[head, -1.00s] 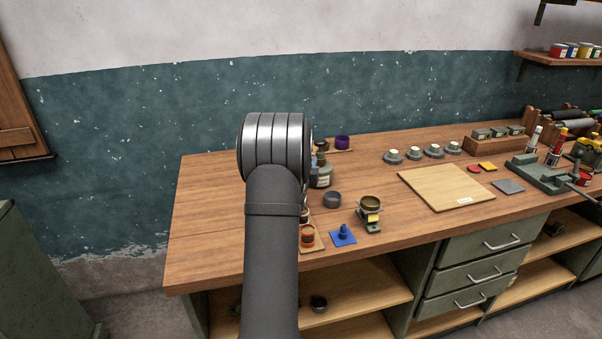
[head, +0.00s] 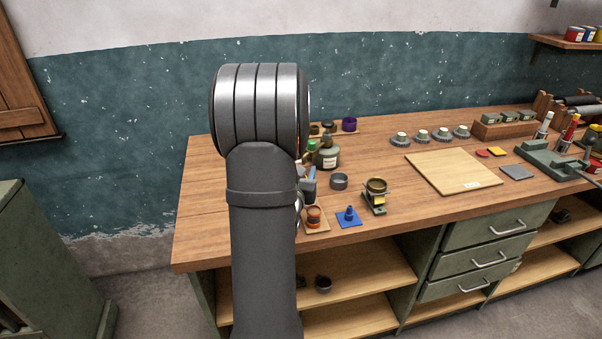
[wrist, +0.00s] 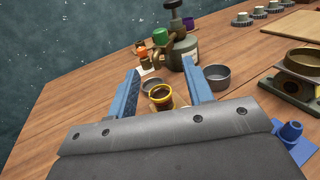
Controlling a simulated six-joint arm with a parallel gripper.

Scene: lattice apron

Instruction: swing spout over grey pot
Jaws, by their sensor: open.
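A squat green-grey vessel with a pale label and black top knob (head: 327,158) stands on the bench; it also shows in the wrist view (wrist: 183,50). A green part (wrist: 160,36) is at its left side; I cannot clearly make out a spout. The grey pot (head: 339,181) stands in front of the vessel and also shows in the wrist view (wrist: 217,76), just right of my right finger. My gripper (wrist: 162,70) is open, its blue fingers pointing toward the vessel. A yellow-rimmed cup (wrist: 161,98) shows between the fingers. My arm hides much of the gripper in the head view.
A brass-coloured bowl on a stand (head: 376,187) is right of the grey pot. In front are an orange pot (head: 314,216) and a blue knobbed piece (head: 349,214) on a blue mat. A pale board (head: 452,170) lies farther right. A purple cup (head: 349,124) stands behind.

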